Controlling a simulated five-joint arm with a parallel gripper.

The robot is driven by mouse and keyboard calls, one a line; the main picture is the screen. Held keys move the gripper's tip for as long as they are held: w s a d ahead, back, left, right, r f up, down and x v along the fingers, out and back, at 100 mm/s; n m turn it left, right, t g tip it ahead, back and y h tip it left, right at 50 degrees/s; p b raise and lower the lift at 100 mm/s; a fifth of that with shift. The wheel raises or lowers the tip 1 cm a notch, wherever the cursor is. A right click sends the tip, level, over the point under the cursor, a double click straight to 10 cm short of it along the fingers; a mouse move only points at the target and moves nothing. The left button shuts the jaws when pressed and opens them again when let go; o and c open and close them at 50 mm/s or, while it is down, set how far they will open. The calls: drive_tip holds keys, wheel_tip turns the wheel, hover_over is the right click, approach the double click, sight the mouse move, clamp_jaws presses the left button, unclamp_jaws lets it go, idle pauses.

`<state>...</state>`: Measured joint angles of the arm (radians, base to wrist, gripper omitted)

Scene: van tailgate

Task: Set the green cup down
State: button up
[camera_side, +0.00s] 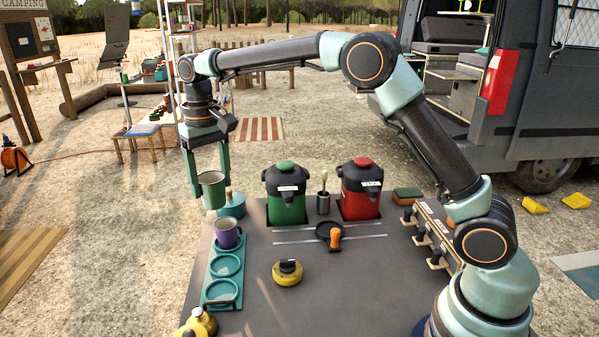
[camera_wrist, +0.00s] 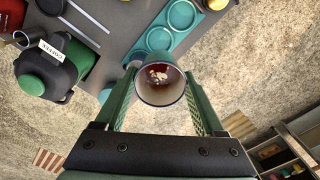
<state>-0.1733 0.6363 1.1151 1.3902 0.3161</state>
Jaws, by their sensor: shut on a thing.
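My gripper (camera_side: 208,178) is shut on the green cup (camera_side: 211,191) and holds it upright in the air, beyond the table's far left corner. In the wrist view the cup (camera_wrist: 161,88) sits between both fingers; its inside shows dark reddish-brown with pale specks. A teal cup tray (camera_side: 208,287) lies along the table's left edge. A purple cup (camera_side: 228,234) stands in its far place; the two nearer round places look empty. The tray also shows in the wrist view (camera_wrist: 168,50), partly covered by the held cup.
A teal lidded pot (camera_side: 232,207) is close to the right of the held cup. Green (camera_side: 287,205) and red (camera_side: 361,200) dispensers stand at the back. The front middle is clear.

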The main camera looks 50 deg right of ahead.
wheel_tip(320, 180, down, 17)
drive_tip(key=shift+f, duration=0.15)
idle(0.5)
drive_tip(key=shift+f, duration=0.15)
drive_tip(key=o, duration=1.5)
drive_tip(key=shift+c, duration=0.2)
